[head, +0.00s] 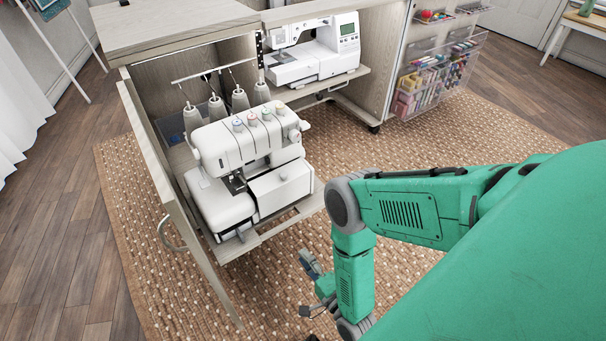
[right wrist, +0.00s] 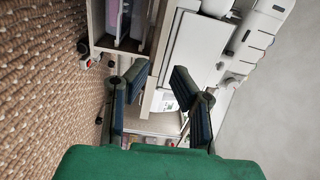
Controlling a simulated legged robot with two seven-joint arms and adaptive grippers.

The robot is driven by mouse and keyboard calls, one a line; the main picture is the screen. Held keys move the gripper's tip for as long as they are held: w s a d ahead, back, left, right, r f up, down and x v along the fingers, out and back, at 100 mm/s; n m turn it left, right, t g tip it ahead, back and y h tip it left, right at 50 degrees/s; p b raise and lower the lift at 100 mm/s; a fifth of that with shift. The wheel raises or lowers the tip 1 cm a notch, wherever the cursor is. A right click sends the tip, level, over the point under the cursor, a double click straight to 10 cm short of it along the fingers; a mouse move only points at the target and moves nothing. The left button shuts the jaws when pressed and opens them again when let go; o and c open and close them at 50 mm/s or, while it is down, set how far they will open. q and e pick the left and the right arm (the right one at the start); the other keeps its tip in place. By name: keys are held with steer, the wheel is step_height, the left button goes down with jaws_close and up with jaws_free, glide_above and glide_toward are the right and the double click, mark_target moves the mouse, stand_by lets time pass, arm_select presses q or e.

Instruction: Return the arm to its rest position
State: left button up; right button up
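My right arm (head: 405,212) is green with grey joints and comes in from the right in the head view. Its elbow is bent and the forearm hangs down over the rug. My right gripper (head: 308,287) is low, in front of and to the right of the white serger (head: 245,150), apart from it. In the right wrist view the dark fingers of the right gripper (right wrist: 160,85) are spread with an empty gap between them. My left gripper is not in view.
The sewing cabinet (head: 170,20) stands open, its door (head: 175,205) swung out at left. The serger sits on a pulled-out shelf. A white sewing machine (head: 315,50) stands on a shelf behind. Clear organisers (head: 435,75) hang at right. The woven rug (head: 440,130) beside my arm is clear.

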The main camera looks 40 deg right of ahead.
stand_by(0.3)
steer(key=a+r+n+g+y, duration=0.1)
steer(key=a+n+g+y, duration=0.25)
steer(key=n+g, duration=0.55)
steer(key=s+d+r+n+g+h, duration=0.1)
steer(key=s+d+r+n+g, duration=0.1)
steer(key=s+r+n+g, duration=0.5)
steer(key=s+d+r+n+g+h, duration=0.2)
steer(key=s+r+n, duration=0.15)
steer(key=s, duration=0.65)
step_height(320, 180, up, 13)
steer(key=p, duration=1.3)
steer(key=shift+t, duration=0.3)
